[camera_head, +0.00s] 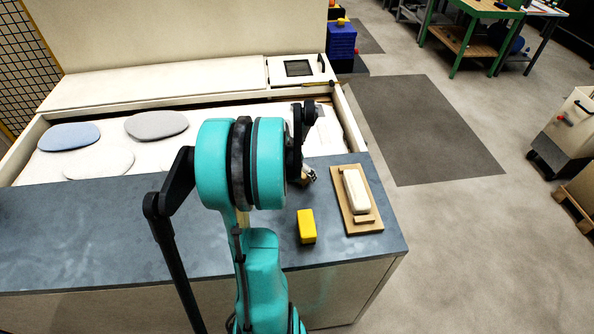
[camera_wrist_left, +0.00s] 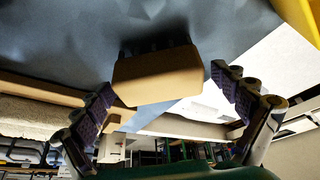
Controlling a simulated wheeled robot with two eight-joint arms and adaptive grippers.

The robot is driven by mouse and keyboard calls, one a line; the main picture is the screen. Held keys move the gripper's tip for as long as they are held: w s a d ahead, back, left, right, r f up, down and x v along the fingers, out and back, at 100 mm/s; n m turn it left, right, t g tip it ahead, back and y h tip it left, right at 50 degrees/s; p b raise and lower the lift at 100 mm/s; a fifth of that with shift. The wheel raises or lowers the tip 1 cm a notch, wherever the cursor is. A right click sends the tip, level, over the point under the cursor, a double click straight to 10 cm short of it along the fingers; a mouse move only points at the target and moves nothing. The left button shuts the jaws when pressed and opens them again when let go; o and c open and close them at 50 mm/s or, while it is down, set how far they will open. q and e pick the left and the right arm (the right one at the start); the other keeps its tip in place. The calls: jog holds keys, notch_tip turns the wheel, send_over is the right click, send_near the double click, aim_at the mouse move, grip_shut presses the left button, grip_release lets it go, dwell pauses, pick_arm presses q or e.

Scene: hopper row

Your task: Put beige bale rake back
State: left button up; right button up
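A beige block with dark teeth along its far edge, which looks like the bale rake (camera_wrist_left: 157,76), is near the blue-grey counter (camera_head: 110,235) in the left wrist view. My left gripper (camera_wrist_left: 162,82) is open, with one finger on either side of the block and visible gaps between. I cannot tell whether the teeth touch the counter. In the head view my turquoise arm hides most of this spot, and only a small beige patch shows beside it. My right gripper is not in view.
A yellow block (camera_head: 306,227) stands on the counter, left of a wooden board (camera_head: 368,226) bearing a cream rounded block (camera_head: 355,190). Behind the counter, a white trough holds a blue pad (camera_head: 69,137) and a grey pad (camera_head: 156,125). The counter's left part is clear.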

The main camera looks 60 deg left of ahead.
pick_arm(q)
jog(key=shift+r, duration=0.1)
jog(key=shift+r+p, duration=0.3)
jog(key=p+v, duration=0.3)
jog(key=v, duration=0.9)
jog(key=w+d+r+m, duration=0.1)
jog(key=w+d, duration=0.2)
jog(key=d, duration=0.6)
jog(key=w+d+r+m, duration=0.1)
jog(key=w+d, duration=0.2)
jog(key=d, duration=0.6)
jog(key=s+d+m+t+h, duration=0.1)
jog(key=s+d+t, duration=0.1)
jog(key=d, duration=1.6)
jog(key=shift+s+d+m+t, duration=0.2)
jog(key=shift+d+m+t, duration=0.1)
jog(key=shift+d+t, duration=0.1)
